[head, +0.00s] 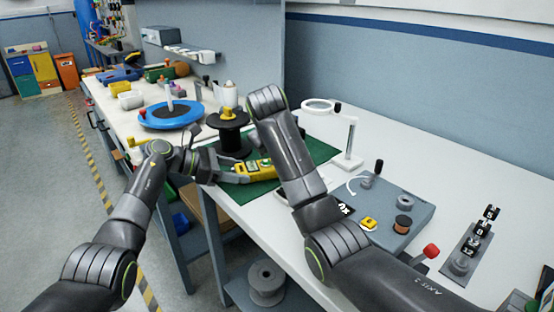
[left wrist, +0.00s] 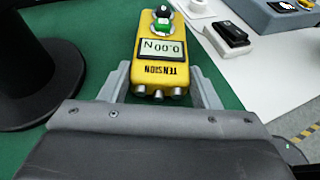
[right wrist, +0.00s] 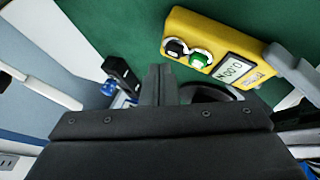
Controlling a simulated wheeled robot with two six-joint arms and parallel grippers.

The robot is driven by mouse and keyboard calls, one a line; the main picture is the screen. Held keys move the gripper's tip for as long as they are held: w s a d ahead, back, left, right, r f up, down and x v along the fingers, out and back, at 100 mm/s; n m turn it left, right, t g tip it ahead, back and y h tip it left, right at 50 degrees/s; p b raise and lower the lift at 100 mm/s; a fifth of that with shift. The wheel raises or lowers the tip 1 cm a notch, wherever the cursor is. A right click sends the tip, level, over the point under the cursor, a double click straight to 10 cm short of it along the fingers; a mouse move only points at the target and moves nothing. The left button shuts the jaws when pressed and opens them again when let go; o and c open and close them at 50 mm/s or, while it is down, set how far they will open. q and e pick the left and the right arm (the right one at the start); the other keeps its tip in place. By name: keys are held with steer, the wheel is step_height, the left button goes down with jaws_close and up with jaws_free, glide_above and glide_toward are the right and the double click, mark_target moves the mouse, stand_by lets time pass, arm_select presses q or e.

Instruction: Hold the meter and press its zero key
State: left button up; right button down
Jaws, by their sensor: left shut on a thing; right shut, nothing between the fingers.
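The yellow meter (head: 262,171) is above the green mat (head: 315,150); I cannot tell if it touches it. My left gripper (head: 238,178) is shut on its sides near the "TENSION" label. In the left wrist view the meter (left wrist: 160,78) lies between the fingers (left wrist: 162,88), its display reading 0.00 N. A green key (right wrist: 199,60) and a black key (right wrist: 175,48) show on the meter (right wrist: 215,45) in the right wrist view; I cannot read which is zero. My right gripper (right wrist: 160,78) is shut and empty, apart from the keys in the picture; my arm hides it in the head view.
A black spool (head: 231,138) stands just behind the meter. A blue round turntable (head: 163,118) is farther left. A magnifier stand (head: 351,143) and a grey board (head: 408,215) with small parts are to the right.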

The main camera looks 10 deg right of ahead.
steer(key=shift+r, duration=2.5)
arm_select(q)
steer(key=o, duration=1.3)
